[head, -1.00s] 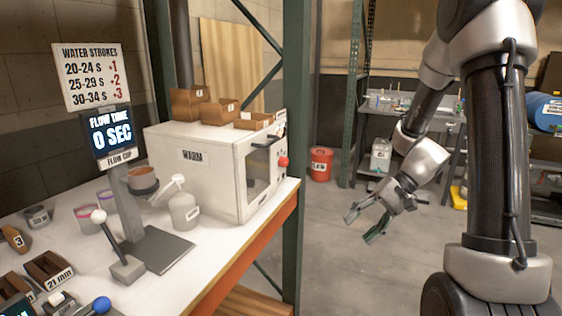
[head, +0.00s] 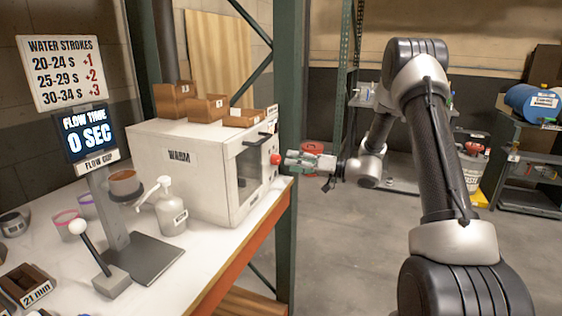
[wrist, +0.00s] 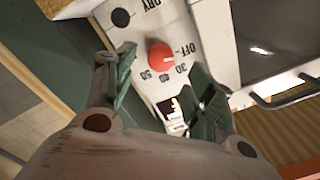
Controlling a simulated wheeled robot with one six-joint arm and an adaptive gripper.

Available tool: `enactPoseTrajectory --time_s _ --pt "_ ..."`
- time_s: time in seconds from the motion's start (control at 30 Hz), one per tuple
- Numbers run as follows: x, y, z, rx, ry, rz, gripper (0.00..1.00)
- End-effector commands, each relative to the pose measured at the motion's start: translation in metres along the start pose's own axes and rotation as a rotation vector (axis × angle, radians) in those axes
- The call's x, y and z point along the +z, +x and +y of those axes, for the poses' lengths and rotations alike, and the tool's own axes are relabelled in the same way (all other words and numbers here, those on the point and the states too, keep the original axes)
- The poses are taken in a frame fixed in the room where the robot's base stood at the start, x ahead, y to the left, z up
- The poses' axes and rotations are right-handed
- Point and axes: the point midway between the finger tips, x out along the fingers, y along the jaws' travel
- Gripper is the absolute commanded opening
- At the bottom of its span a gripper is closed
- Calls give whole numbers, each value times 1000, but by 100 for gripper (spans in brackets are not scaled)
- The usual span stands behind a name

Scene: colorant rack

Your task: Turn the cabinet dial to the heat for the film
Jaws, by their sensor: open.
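The white cabinet labelled WARM (head: 180,157) stands on the bench in the head view, with a glass door on its front. Its red dial (head: 276,159) is at the right edge of the front. In the wrist view the red dial (wrist: 160,56) sits on a white panel (wrist: 187,75) marked OFF, 30, 40 and 50, with a word ending in DRY above. My gripper (head: 290,160) is open and level with the dial, just in front of it. In the wrist view my gripper's green fingers (wrist: 166,75) lie on either side of the dial, with no clear contact.
Wooden boxes (head: 208,107) stand on the cabinet. A door handle (wrist: 280,97) is beside the panel in the wrist view. A green post (head: 287,220) rises close to the dial. A white pump bottle (head: 172,213) and a flow cup stand (head: 110,215) are on the bench.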

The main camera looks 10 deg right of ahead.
Motion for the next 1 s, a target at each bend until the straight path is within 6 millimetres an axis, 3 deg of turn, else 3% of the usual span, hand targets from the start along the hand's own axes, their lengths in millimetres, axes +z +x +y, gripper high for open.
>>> enactPoseTrajectory --time_s 0.1,0.3,0.63,0.9,1.0 --pt "1 22 -1 -3 1 -3 55" --pt "1 46 0 -2 2 -2 55" --pt "1 51 0 0 3 -2 55" --pt "1 51 0 0 3 -2 9" --pt "1 51 0 0 4 -2 9"
